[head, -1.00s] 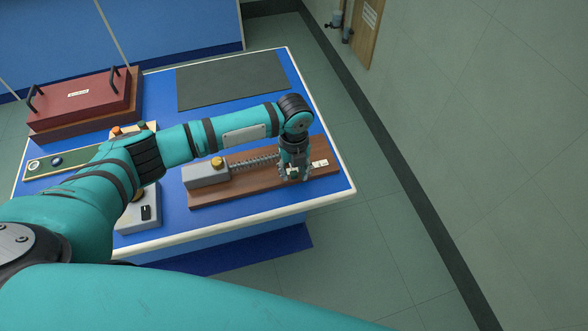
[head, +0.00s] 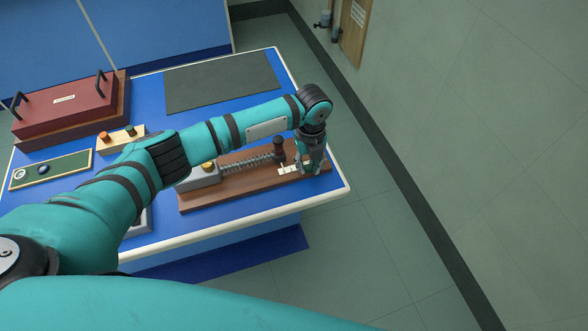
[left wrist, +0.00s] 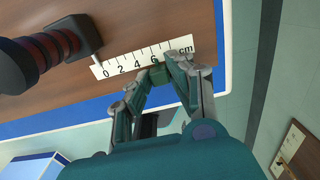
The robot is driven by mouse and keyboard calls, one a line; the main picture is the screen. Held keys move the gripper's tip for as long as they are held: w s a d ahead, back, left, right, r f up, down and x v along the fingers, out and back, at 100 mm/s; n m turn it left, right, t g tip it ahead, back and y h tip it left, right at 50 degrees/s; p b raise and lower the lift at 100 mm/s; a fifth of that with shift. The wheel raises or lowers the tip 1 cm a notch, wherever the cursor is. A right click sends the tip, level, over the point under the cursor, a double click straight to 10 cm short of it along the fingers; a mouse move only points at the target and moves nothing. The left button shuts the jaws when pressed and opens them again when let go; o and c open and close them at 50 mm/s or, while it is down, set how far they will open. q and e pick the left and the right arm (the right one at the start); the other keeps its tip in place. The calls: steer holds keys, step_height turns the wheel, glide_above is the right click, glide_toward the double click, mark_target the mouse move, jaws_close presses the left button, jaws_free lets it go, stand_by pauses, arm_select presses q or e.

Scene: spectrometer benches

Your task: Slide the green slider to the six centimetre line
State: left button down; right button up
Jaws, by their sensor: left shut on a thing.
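The white scale (left wrist: 146,57) is marked 0, 2, 4, 6 and cm in the left wrist view. It also shows on the wooden board in the head view (head: 287,169). The green slider (left wrist: 157,73) is at the scale's lower edge, close to the 6; its exact alignment with the line is hard to tell. My left gripper (left wrist: 159,79) is shut on the slider, with a finger on either side. In the head view my left gripper (head: 309,169) is at the board's right part and hides the slider. My right gripper is not in view.
A dark knob (head: 278,147) with a spring (head: 245,164) stands left of the scale; the knob also shows in the left wrist view (left wrist: 37,62). A red lidded box (head: 65,104), a dark mat (head: 222,82) and a small button box (head: 107,140) are farther back.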

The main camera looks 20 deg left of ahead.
mark_target(308, 167)
arm_select(q)
steer(key=shift+a, duration=0.1)
steer(key=c, duration=1.2)
jaws_free()
step_height(308, 167, up, 12)
steer(key=shift+s, duration=0.1)
